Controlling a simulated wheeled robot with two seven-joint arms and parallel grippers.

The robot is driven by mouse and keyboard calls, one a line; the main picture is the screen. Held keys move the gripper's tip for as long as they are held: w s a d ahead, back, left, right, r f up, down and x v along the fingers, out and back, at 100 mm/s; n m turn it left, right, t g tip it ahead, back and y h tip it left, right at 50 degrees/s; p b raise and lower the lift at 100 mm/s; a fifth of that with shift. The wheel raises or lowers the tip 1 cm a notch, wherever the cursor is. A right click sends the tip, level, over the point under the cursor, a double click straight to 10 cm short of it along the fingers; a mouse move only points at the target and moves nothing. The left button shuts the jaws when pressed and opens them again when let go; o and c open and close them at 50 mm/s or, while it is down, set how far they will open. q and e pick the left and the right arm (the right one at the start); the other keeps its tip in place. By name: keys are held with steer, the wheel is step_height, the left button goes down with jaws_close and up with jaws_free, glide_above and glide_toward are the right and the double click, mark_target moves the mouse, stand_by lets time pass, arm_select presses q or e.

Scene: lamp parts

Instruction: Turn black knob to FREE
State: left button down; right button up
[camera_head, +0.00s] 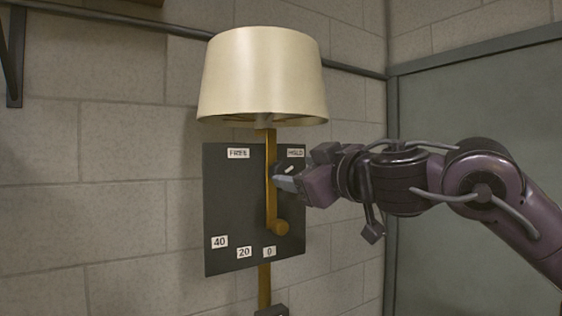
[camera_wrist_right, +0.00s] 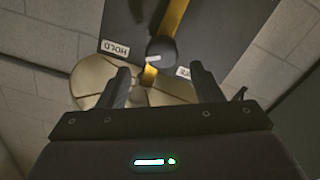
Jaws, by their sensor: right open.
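The black knob (camera_wrist_right: 160,50) with a white pointer mark is on the dark panel (camera_head: 232,200), below a lamp shade. In the wrist view its white mark lies on the side towards the HOLD label (camera_wrist_right: 115,48); the FREE label (camera_wrist_right: 183,72) is on the other side. In the head view the FREE label (camera_head: 238,153) is upper left and the HOLD label (camera_head: 296,153) is upper right. My right gripper (camera_head: 300,168) is open and empty, close to the knob and partly hiding it. In the wrist view the knob appears between and just beyond the open fingers (camera_wrist_right: 163,82). My left gripper is not in view.
The cream lamp shade (camera_head: 263,75) hangs just above the panel. A brass bar (camera_head: 271,180) runs down the panel beside the knob, with a round brass end (camera_head: 281,227) near the 0 label. A block wall is behind; a grey-green panel (camera_head: 480,110) stands at right.

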mark_target(284, 171)
steer(key=p+x, duration=0.1)
steer(key=x, duration=0.2)
steer(key=shift+r, duration=0.15)
steer(key=x, duration=0.1)
steer(key=p+x, duration=0.1)
steer(key=x, duration=0.1)
steer(key=shift+a+f, duration=0.1)
steer(key=shift+f, duration=0.2)
steer(key=shift+w+a+f, duration=0.1)
steer(key=shift+w, duration=0.05)
steer(key=shift+s+d, duration=0.25)
steer(key=shift+s, duration=0.05)
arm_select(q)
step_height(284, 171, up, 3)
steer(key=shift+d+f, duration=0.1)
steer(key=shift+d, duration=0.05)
arm_select(e)
steer(key=c, duration=1)
